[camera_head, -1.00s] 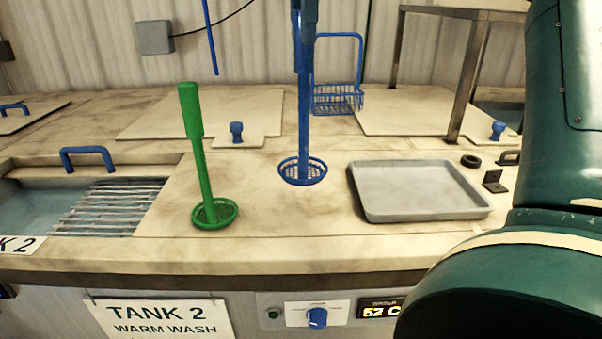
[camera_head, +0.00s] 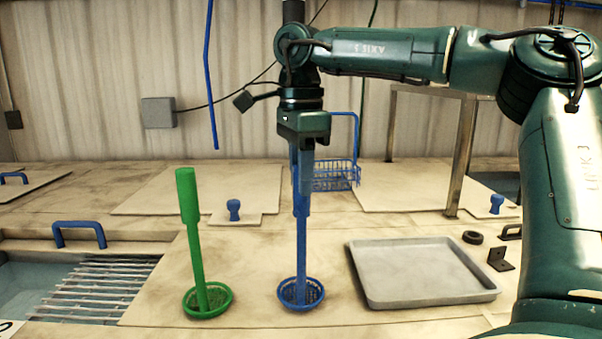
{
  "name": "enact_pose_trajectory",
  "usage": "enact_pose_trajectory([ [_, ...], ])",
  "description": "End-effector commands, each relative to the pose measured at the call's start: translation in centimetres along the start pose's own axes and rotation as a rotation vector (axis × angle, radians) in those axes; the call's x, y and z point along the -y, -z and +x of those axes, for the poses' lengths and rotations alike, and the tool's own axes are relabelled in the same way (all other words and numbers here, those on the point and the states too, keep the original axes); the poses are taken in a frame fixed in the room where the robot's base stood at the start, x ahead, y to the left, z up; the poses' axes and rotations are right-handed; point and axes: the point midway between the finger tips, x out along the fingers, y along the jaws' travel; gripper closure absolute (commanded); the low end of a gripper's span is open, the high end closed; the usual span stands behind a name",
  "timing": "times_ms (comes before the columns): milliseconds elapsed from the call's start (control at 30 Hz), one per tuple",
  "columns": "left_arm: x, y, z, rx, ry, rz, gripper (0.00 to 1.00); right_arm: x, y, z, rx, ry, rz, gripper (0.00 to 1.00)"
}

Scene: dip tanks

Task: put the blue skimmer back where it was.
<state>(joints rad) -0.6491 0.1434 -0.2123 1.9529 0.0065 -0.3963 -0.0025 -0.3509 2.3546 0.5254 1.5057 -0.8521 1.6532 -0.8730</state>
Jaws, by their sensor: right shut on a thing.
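The blue skimmer (camera_head: 301,250) is upright, handle up and mesh bowl down, over the pale counter left of the grey tray. I cannot tell whether its bowl touches the counter. My right gripper (camera_head: 304,205) points straight down above it and is shut on its handle. The fingers hide part of the handle. The green skimmer (camera_head: 193,225) stands upright to the left, its bowl apart from the blue one. My left gripper is not in view.
The grey tray (camera_head: 420,290) lies to the right. A blue wire basket (camera_head: 335,174) hangs behind my gripper. An open tank with bars (camera_head: 95,290) is at left. A black ring (camera_head: 473,237) and bracket (camera_head: 498,259) lie right of the tray. Bare counter separates the skimmers.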

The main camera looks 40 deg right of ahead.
Motion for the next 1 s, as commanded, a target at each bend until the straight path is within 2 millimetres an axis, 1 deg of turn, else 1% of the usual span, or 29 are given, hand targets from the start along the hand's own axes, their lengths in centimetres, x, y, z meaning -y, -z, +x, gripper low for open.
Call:
enact_pose_trajectory([
  [300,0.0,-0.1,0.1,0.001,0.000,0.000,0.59,0.0,0.0,0.2,0.001,0.003,0.000,1.00],
  [333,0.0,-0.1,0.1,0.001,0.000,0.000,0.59,0.0,0.0,0.3,0.000,0.000,0.000,0.74],
  [600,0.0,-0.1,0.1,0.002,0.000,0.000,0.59,0.0,0.0,0.2,0.000,0.000,0.000,0.53],
  [867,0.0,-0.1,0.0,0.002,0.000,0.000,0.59,0.0,0.0,0.0,0.001,0.001,0.000,0.53],
  [933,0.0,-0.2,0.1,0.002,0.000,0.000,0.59,0.1,0.0,-0.5,0.000,0.003,0.000,0.53],
  [1000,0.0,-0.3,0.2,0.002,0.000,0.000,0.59,0.1,0.0,-1.4,0.001,0.003,0.001,0.53],
])
